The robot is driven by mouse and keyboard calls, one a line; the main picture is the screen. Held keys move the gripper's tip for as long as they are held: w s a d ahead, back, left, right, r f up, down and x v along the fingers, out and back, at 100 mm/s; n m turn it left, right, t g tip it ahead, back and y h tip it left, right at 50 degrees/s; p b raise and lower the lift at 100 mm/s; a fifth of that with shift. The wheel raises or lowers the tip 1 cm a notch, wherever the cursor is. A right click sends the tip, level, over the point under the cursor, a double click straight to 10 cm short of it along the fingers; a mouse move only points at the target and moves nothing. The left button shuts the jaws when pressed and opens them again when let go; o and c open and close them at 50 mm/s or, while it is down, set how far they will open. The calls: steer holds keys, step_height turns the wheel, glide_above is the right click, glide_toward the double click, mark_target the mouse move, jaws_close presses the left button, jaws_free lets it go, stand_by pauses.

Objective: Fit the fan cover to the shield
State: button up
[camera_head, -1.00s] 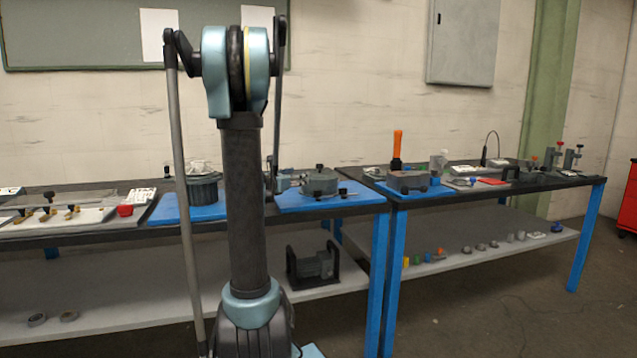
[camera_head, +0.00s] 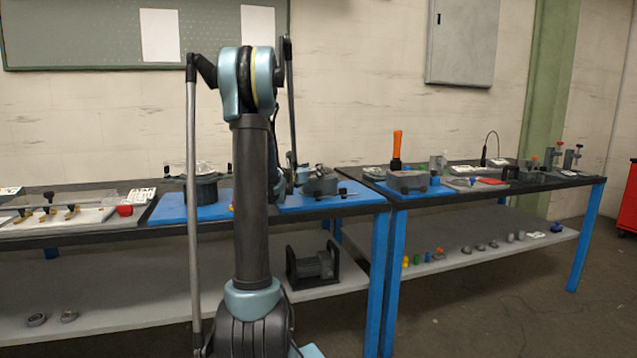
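I cannot tell for sure which parts are the fan cover and the shield. A second grey round part (camera_head: 321,185) sits on another blue mat (camera_head: 350,200) right of my arm. My arm stands upright in front of the bench. Its far end is mostly hidden behind the upright link, near the gap between the mats, and I cannot make out the fingers.
The right bench has an orange-handled tool (camera_head: 397,145), a grey block (camera_head: 408,181) and clamps. A dark motor-like unit (camera_head: 312,264) and several small parts lie on lower shelves.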

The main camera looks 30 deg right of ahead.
steer(key=shift+x, duration=3)
jaws_close()
